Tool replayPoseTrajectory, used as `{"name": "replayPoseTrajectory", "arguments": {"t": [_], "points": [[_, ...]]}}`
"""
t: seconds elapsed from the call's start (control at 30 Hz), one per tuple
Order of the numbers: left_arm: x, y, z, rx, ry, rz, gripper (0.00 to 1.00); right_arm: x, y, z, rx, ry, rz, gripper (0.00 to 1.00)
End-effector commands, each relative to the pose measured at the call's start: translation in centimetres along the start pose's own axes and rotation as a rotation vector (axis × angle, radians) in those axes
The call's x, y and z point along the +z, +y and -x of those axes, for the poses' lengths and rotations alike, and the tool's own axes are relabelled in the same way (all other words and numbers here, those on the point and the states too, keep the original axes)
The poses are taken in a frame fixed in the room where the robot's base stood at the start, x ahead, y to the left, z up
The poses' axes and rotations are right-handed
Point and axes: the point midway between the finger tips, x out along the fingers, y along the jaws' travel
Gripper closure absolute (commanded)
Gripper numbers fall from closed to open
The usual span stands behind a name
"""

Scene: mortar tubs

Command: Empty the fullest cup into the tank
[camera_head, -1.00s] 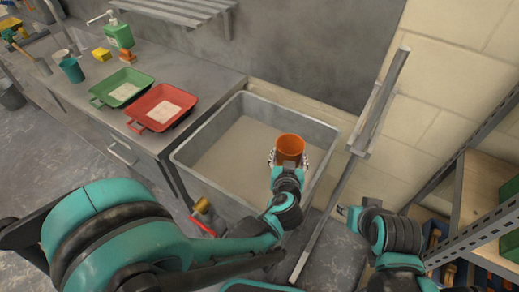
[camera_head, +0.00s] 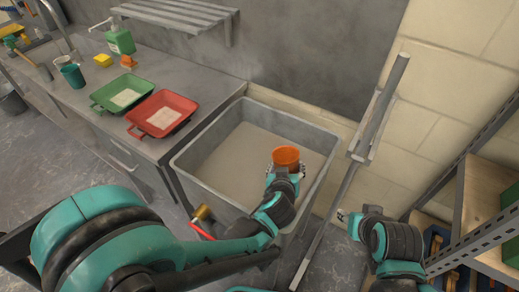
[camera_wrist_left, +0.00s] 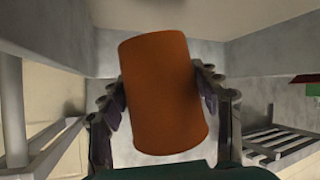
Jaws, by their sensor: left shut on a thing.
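An orange cup (camera_head: 286,157) is held by my left gripper (camera_head: 285,170) over the right part of the grey tank (camera_head: 205,142). In the left wrist view the orange cup (camera_wrist_left: 163,92) sits between the two fingers of my left gripper (camera_wrist_left: 165,100), which touch its sides. It looks slightly tilted there. Its contents cannot be seen. The tank floor is bare grey-brown. A teal cup (camera_head: 72,75) and a white cup (camera_head: 62,62) stand on the counter at the left. My right gripper (camera_head: 343,215) is at the right beside the tank, small and partly hidden, its jaws unclear.
A green tray (camera_head: 122,95) and a red tray (camera_head: 162,113), both holding pale material, lie on the counter left of the tank. A metal post (camera_head: 365,140) stands right of the tank, near metal shelving (camera_head: 470,170). A valve with a red handle (camera_head: 202,226) is at the tank's front.

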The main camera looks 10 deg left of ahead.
Motion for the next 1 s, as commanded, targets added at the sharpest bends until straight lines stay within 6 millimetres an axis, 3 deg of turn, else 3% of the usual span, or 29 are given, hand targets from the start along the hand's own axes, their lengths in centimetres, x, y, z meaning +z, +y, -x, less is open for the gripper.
{"name": "replayPoseTrajectory", "arguments": {"t": [0.2, 1.0], "points": [[2.2, -1.3, -2.0, 0.037, -0.081, 0.100, 0.69, 0.8, 0.0, -1.1, 0.000, 0.000, 0.000, 0.60], [-2.5, -2.4, -1.1, 0.185, -0.395, 0.460, 0.69, -2.3, 0.0, 3.3, 0.000, 0.000, 0.000, 0.60]]}}
